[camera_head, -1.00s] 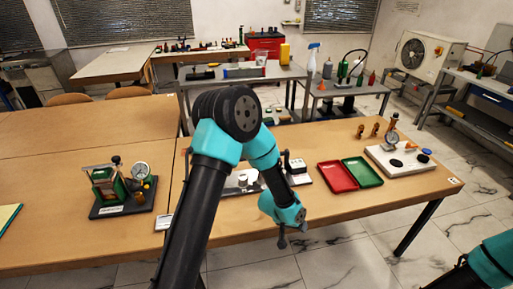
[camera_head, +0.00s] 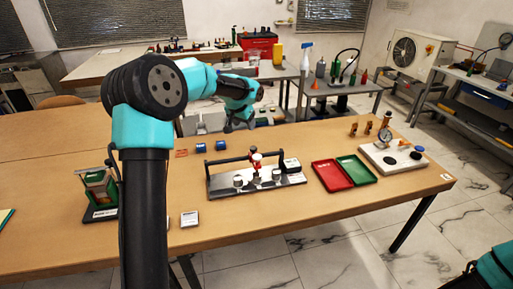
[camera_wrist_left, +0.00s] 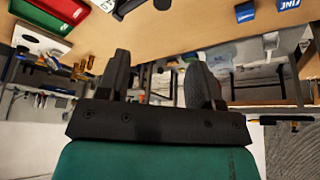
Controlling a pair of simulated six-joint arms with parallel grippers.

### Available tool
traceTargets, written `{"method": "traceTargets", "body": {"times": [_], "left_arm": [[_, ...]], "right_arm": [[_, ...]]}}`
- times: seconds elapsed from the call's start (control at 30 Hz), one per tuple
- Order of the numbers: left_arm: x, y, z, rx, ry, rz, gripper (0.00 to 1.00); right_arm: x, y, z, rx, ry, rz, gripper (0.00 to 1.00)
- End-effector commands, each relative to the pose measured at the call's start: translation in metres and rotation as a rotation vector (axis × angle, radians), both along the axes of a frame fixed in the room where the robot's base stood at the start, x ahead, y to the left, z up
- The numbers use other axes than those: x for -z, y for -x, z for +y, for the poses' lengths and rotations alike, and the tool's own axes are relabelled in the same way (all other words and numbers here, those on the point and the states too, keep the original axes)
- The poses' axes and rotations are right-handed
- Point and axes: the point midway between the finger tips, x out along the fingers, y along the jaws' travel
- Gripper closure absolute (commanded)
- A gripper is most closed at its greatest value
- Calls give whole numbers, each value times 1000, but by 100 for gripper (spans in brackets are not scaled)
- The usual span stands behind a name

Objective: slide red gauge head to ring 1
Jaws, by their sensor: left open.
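The red gauge head (camera_head: 256,162) sits on the dark rail of the gauge rig (camera_head: 219,190), near the middle of its length in the head view. Silver round pieces stand on the rig's base below the rail; I cannot read which is ring 1. My left gripper (camera_head: 238,127) is beyond the rig, near the table's far edge and apart from the gauge head. In the left wrist view the left gripper (camera_wrist_left: 158,70) has its fingers spread with nothing between them. The gauge head does not show clearly there. My right gripper is out of view.
Two blue blocks (camera_head: 221,145) lie behind the rig. A red tray (camera_head: 331,175) and a green tray (camera_head: 357,169) lie to its right. A white gauge stand (camera_head: 393,160) is farther right. A green-framed device (camera_head: 98,187) at left is partly hidden by my left arm.

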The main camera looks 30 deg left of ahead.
Motion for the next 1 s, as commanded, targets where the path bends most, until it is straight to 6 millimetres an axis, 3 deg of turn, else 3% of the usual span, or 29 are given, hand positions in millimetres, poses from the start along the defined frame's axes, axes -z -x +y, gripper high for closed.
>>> {"method": "traceTargets", "body": {"times": [0.47,0.67,1.0], "left_arm": [[1,-1,3,-2,-4,4,40],[21,-8,3,-1,-3,6,40],[74,-30,1,-2,-3,6,40]], "right_arm": [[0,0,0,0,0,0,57],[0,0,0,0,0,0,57],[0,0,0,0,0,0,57]]}}
